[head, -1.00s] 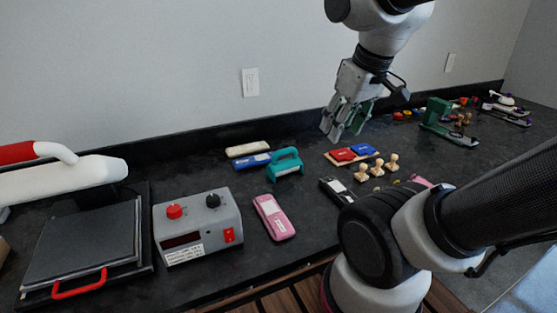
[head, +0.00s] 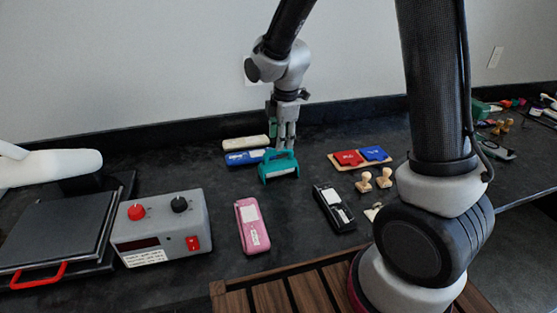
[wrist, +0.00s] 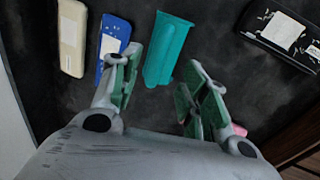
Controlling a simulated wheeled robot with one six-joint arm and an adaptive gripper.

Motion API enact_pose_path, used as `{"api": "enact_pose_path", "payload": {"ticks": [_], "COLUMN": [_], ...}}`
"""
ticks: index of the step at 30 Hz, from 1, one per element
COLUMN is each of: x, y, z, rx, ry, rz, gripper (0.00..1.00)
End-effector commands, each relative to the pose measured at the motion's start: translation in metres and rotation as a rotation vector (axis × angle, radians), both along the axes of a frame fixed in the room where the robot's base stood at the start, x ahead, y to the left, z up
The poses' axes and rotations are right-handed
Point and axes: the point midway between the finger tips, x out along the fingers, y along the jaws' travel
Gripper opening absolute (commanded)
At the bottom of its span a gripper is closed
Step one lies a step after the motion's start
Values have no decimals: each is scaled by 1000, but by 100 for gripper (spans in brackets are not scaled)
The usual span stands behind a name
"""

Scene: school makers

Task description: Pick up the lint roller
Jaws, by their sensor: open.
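A teal thing with an arched handle (head: 278,167), which looks like the lint roller, lies on the black worktop behind the pink device. In the wrist view it shows as a long teal shape (wrist: 166,50) ahead of and between my fingers. My gripper (head: 284,140) points down just above and behind it; in the wrist view its green-padded fingers (wrist: 160,72) are spread and nothing is between the pads. I cannot tell whether a finger touches the teal thing.
White (head: 246,143) and blue (head: 244,158) blocks lie close to the left. A pink device (head: 252,225) and a black one (head: 334,207) lie in front. A grey control box (head: 160,230) stands left. Red and blue pads (head: 347,158) with wooden stamps (head: 364,182) lie right.

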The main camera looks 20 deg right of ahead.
Motion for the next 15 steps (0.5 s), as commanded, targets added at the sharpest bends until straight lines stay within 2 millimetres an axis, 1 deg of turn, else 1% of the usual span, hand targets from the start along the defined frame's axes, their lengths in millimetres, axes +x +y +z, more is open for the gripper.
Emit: {"api": "enact_pose_path", "payload": {"ticks": [1, 5, 10, 12, 15], "x": [1, 5, 13, 15, 16], "y": [0, -1, -2, -2, -2], "z": [-7, -23, -49, -57, -63], "rx": [-1, -1, 0, -1, 1], "ry": [3, 4, 4, 3, 1], "rz": [0, -3, -4, -3, -3], "gripper": [44, 44, 44, 44, 44]}}
